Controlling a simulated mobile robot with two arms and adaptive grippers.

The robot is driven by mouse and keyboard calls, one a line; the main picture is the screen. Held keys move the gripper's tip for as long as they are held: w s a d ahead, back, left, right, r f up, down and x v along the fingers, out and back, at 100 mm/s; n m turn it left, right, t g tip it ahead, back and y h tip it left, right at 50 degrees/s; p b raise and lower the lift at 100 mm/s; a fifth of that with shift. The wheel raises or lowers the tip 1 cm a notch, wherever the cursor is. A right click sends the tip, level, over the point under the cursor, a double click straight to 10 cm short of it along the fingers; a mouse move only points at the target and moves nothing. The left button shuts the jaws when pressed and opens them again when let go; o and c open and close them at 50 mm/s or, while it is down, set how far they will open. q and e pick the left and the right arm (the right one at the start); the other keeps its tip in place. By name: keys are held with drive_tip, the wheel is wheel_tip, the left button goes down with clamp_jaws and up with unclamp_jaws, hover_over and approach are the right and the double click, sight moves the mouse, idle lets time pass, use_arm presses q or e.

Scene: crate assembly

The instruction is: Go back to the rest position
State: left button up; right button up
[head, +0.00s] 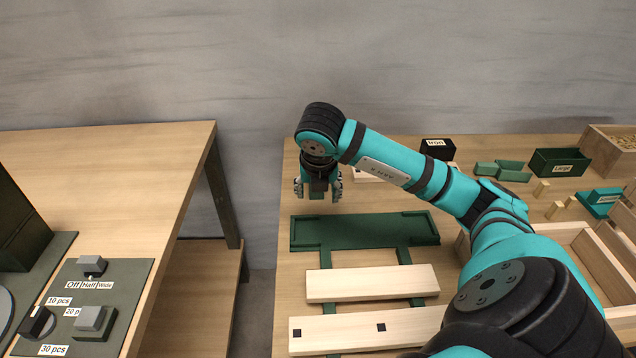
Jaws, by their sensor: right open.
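My right arm reaches in from the lower right over the right-hand table. My right gripper (318,187) points down above the table, just behind the green fixture (364,231). Its fingers are apart and I see nothing between them. My left gripper is not in the head view.
Two pale planks (372,283) lie across the green frame. A wooden crate (575,243), a green box (558,162) and a black box (437,149) stand on the table's right side. A control panel (72,300) sits on the left table (150,165). A gap separates the tables.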

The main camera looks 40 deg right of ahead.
drive_tip(key=shift+s+a, duration=0.25)
drive_tip(key=shift+s, duration=0.1)
idle(0.3)
